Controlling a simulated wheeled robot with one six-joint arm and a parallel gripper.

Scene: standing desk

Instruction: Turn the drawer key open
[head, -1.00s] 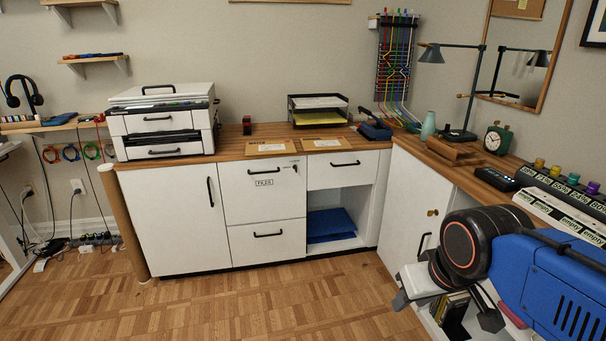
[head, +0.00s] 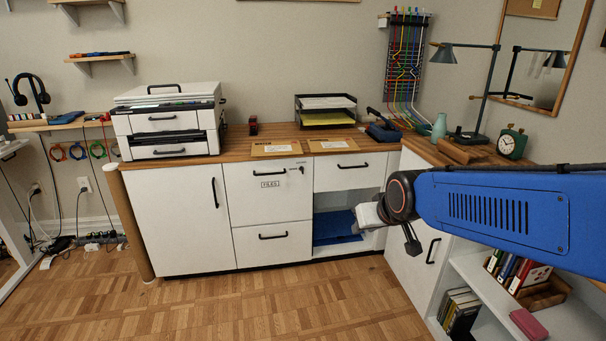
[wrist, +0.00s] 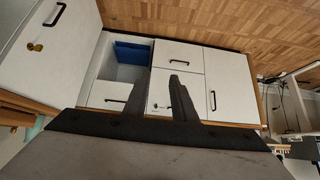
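The white FILES drawer (head: 268,196) is shut in the back row of cabinets, with a black handle. A small dark key (head: 302,170) sits at its upper right corner. In the upside-down wrist view, the FILES drawer (wrist: 194,90) lies ahead, partly covered by a finger, and the key (wrist: 168,106) shows as a small dark spot between my fingers. My gripper (wrist: 161,76) is open and empty. In the head view it hangs in front of the open compartment, right of the FILES drawer and apart from it; its fingers are hard to make out there.
An open compartment (head: 322,207) with a blue item (head: 337,228) is right of the drawer. A brass key or knob (wrist: 35,46) is on the side cabinet door (head: 408,262). A printer (head: 168,123) and paper tray (head: 325,111) stand on the wooden desktop. The floor (head: 250,305) in front is clear.

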